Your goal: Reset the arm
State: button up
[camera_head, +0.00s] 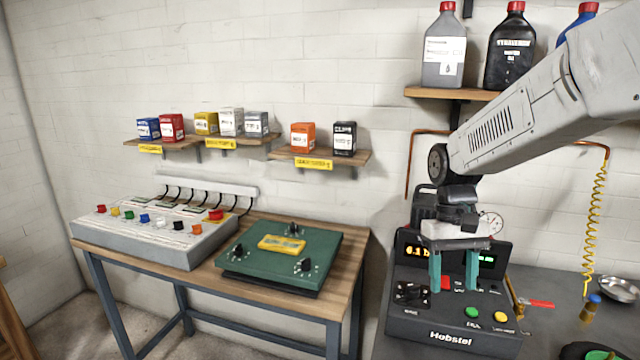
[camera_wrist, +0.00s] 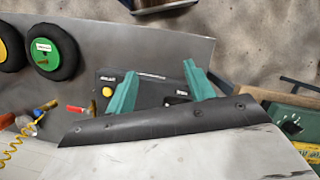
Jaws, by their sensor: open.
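My gripper (camera_head: 454,272) is in front of the black Hobstel control box (camera_head: 455,325), in the camera_head view. Its two green fingers point down and stand apart with nothing between them. In the camera_wrist view the fingers of my gripper (camera_wrist: 155,92) are also spread, with the dark panel of the box (camera_wrist: 150,90) behind them. The box has a lit display, a red button (camera_head: 447,283), a green button (camera_head: 472,312) and a yellow button (camera_head: 497,317). The fingers cover part of its panel; I cannot tell whether they touch it.
A wooden table (camera_head: 345,262) at left holds a switch console (camera_head: 150,240) and a green panel with knobs (camera_head: 285,250). Bottles stand on a shelf (camera_head: 430,92) above. A red-handled valve (camera_head: 540,303) and a metal bowl (camera_head: 618,290) are right of the box.

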jog(key=s+d+r+t, duration=0.1)
jog(key=s+r+t, duration=0.1)
jog(key=s, duration=0.9)
jog(key=s+r+t, duration=0.2)
jog(key=s+r, duration=0.1)
jog(key=s, duration=0.9)
jog(key=shift+s+d+m+t, duration=0.25)
jog(key=shift+d+m+t, duration=0.05)
jog(key=shift+d+t, duration=0.1)
jog(key=shift+r, duration=0.1)
